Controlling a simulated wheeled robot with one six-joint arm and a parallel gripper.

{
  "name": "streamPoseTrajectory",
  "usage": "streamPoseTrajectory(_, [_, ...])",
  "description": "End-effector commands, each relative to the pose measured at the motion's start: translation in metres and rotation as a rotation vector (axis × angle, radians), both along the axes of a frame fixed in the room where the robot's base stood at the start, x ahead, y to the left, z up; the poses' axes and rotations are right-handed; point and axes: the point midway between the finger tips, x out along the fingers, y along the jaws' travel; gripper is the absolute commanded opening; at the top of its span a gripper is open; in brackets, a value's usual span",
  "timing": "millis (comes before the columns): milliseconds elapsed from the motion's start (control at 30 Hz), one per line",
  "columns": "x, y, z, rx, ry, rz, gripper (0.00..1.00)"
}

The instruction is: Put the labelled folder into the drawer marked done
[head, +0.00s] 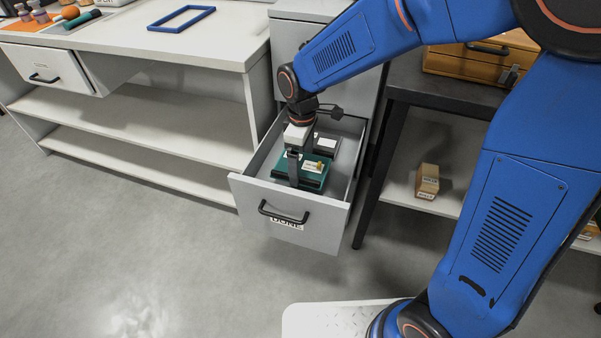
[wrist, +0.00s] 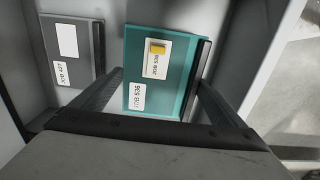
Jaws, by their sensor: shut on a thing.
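The labelled folder (head: 316,181) is teal green with a dark spine, white labels reading JOB 536 and a small yellow tab. In the wrist view the folder (wrist: 180,85) lies between the two fingers. My gripper (head: 302,178) points down inside the open drawer and is shut on the folder. The drawer (head: 246,198) is grey, pulled out, with a black handle and a DONE label on its front. The folder is inside the drawer walls; I cannot tell whether it touches the floor of the drawer.
A grey folder (wrist: 75,50) marked JOB 427 lies in the drawer beside the green one. A white table (head: 220,50) with a blue frame (head: 182,18) stands left. A dark table (head: 440,88) stands right, with a small box (head: 428,181) on its lower shelf.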

Motion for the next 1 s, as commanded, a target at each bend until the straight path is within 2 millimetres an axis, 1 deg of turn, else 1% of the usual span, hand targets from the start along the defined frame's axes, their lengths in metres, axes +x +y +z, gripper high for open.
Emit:
streamPoseTrajectory(67, [0.0,0.0,-0.009,-0.001,0.001,0.0,0.68])
streamPoseTrajectory(267, [0.0,0.0,-0.021,0.0,0.0,0.0,0.68])
streamPoseTrajectory(500, [0.0,0.0,-0.049,0.0,0.001,0.0,0.68])
streamPoseTrajectory(900, [0.0,0.0,-0.054,0.0,0.0,0.0,0.68])
streamPoseTrajectory(933, [0.0,0.0,-0.053,0.0,0.0,0.0,1.0])
streamPoseTrajectory(1000, [0.0,0.0,-0.053,0.0,0.0,0.0,1.0])
